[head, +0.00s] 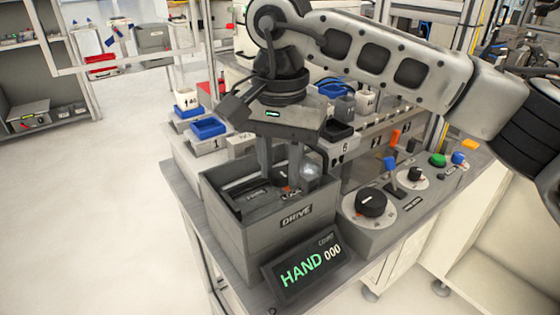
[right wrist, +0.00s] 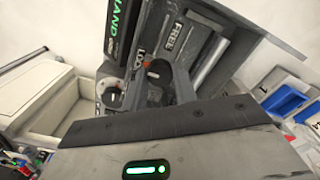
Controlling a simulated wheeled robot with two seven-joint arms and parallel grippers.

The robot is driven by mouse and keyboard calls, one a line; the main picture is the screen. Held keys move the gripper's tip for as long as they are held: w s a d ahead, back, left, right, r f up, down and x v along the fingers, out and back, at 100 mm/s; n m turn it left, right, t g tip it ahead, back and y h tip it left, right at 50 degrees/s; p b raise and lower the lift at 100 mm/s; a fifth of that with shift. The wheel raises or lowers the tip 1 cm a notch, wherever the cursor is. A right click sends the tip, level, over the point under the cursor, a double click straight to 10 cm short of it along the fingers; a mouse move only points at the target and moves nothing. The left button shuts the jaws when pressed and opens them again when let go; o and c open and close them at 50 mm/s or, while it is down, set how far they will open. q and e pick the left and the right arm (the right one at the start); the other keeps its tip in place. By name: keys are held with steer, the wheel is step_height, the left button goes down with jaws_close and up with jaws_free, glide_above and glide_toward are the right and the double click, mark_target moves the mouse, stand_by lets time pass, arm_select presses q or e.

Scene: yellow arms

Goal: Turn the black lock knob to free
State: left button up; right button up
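My right gripper (head: 281,182) points down into the grey open-topped box marked DRIVE (head: 235,221). Its two fingers are apart. Between them a dark part with an orange-red mark (head: 282,173) shows, which looks like the black lock knob; most of it is hidden by the fingers and the box wall. I cannot tell whether the fingers press on it. In the right wrist view the labels LOCK (right wrist: 139,62) and FREE (right wrist: 173,37) show inside the box, with the right gripper (right wrist: 160,85) reaching down beside them. My left gripper is not in view.
A display (head: 306,267) reading HAND 000 leans before the box. Blue trays (head: 207,128) lie behind. The floor on the left is clear.

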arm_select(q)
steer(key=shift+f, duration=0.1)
arm_select(e)
steer(key=shift+m, duration=0.6)
steer(key=m+b, duration=0.1)
steer(key=m, duration=0.3)
steer(key=m+b, duration=0.1)
steer(key=m, duration=0.2)
steer(key=shift+m, duration=0.4)
steer(key=m+b, duration=0.1)
steer(key=m, duration=0.7)
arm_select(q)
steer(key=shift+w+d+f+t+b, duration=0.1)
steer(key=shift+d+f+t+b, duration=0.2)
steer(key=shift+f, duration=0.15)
arm_select(e)
steer(key=shift+m, duration=0.5)
steer(key=o, duration=1)
steer(key=shift+c, duration=0.2)
